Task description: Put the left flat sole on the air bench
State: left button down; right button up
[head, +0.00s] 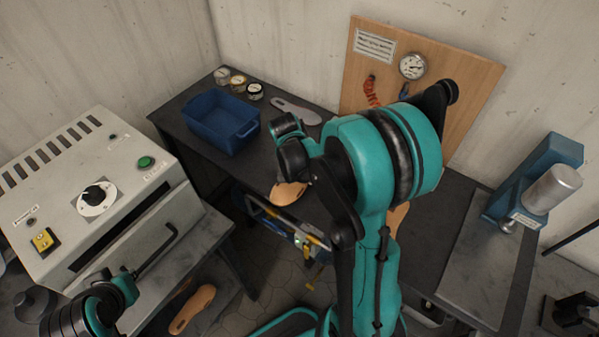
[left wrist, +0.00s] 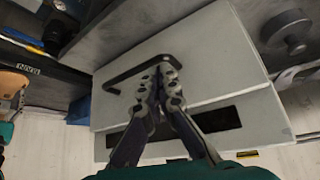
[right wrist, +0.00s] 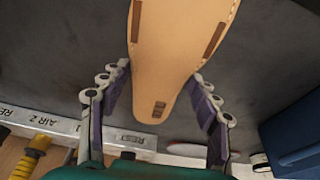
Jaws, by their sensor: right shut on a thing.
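A tan flat sole (head: 288,193) is below my right gripper (head: 290,160), by the front edge of the dark air bench (head: 262,170). In the right wrist view, the fingers of my right gripper (right wrist: 160,88) are shut on the sides of this sole (right wrist: 178,50), near its rounded end. Part of the bench top (right wrist: 60,60) shows behind it, with strips marked REST and AIR 2. I cannot tell whether the sole touches the bench. My left gripper (left wrist: 162,75) is shut by the dark handle (left wrist: 140,72) of the grey machine. I cannot tell whether it touches the handle.
A blue bin (head: 215,122), small jars (head: 237,83) and a grey sole (head: 296,110) are on the bench at the back. The grey machine (head: 95,185) stands left. Another tan sole (head: 192,310) lies below it. A gauge board (head: 480,80) and a blue press (head: 535,185) are right.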

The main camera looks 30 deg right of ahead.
jog(key=shift+f+b, duration=0.45)
dwell(0.7)
jog(key=o, duration=1.3)
jog(key=shift+c, duration=0.2)
jog(key=shift+r, duration=0.15)
jog(key=v, duration=1.2)
jog(key=s+a+n+t+y, duration=0.2)
jog(key=s+a+n+t, duration=0.4)
jog(key=s+a+n, duration=0.5)
jog(key=shift+r+n+y, duration=0.3)
jog(key=shift+r+n, duration=0.1)
jog(key=shift+n, duration=0.5)
